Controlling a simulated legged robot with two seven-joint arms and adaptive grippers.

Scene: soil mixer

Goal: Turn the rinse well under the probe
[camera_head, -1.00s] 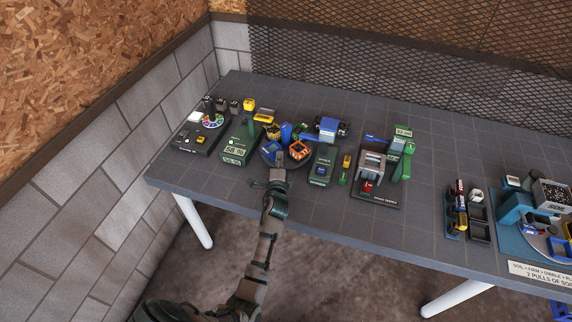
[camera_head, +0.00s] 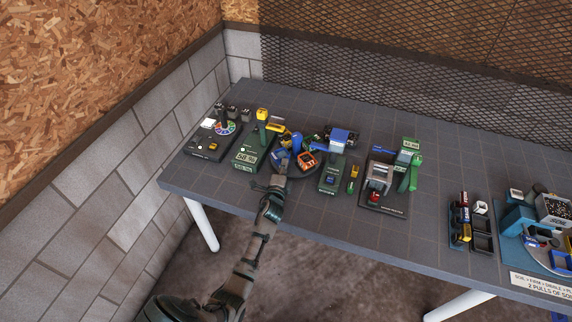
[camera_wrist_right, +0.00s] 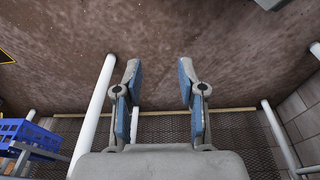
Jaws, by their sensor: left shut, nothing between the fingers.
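A small round dark turntable (camera_head: 302,175) sits near the front edge of the bench. It carries an orange square well (camera_head: 307,161) and a blue one (camera_head: 279,157) to its left; I cannot tell which is the rinse well. A blue upright part (camera_head: 296,142) stands behind them, and I cannot make out the probe for sure. My left gripper (camera_head: 274,184) is shut and empty at the turntable's front left, hiding part of its rim; contact cannot be told. My right gripper (camera_wrist_right: 160,88) is open and empty in the right wrist view, over the floor.
A green unit with a display (camera_head: 250,155) stands left of the turntable, and a smaller green unit (camera_head: 332,175) stands close on its right. A press-like machine (camera_head: 382,180) is further right. Bare bench (camera_head: 430,200) lies beyond it. A blue crate (camera_wrist_right: 30,135) shows at the right wrist view's left.

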